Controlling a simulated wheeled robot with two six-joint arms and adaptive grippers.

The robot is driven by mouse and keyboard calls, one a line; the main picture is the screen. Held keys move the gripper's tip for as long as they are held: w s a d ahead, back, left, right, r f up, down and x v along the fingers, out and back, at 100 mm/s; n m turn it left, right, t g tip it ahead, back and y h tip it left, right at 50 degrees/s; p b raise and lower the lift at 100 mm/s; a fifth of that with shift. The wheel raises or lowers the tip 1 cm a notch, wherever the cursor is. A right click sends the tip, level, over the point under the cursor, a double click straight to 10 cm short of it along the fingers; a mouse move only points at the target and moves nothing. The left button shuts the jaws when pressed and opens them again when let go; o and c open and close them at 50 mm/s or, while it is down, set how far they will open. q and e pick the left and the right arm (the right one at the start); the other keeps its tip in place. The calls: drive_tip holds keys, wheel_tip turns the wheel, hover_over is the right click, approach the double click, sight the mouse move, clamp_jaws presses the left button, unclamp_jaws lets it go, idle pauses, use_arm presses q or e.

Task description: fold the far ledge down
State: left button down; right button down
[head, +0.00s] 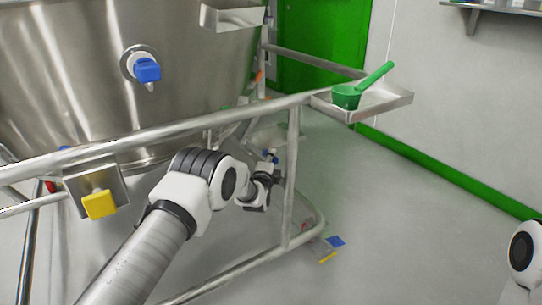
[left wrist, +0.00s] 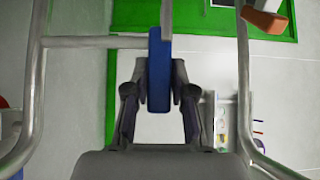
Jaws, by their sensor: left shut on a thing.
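My left gripper (head: 262,190) is low beyond the near rail, beside an upright post of the steel frame. In the left wrist view it (left wrist: 158,98) is shut on a blue tab (left wrist: 159,62), which stands upright between its fingers. A thin grey plate edge (left wrist: 166,15) shows just above the tab, probably the far ledge seen edge-on. I cannot tell the ledge's tilt. My right gripper is out of view.
A steel vessel (head: 60,75) with a blue valve (head: 148,70) fills the left. The near rail (head: 170,130) carries a plate with a yellow tab (head: 99,204). A tray (head: 385,105) holding a green scoop (head: 347,96) juts right. Open floor (head: 410,220) lies right.

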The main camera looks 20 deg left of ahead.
sight(278, 146)
use_arm(q)
wheel_tip(278, 146, down, 7)
drive_tip(key=w+d+n+b, duration=0.1)
drive_tip(key=w+b, duration=0.1)
drive_tip(key=b, duration=0.2)
drive_tip(key=shift+d+r+t, duration=0.2)
drive_tip(key=shift+d+t, duration=0.1)
drive_tip(key=shift+t, duration=0.1)
drive_tip(key=c, duration=1)
unclamp_jaws()
drive_tip(key=shift+r, duration=0.15)
wheel_tip(278, 146, up, 10)
drive_tip(key=shift+r, duration=0.1)
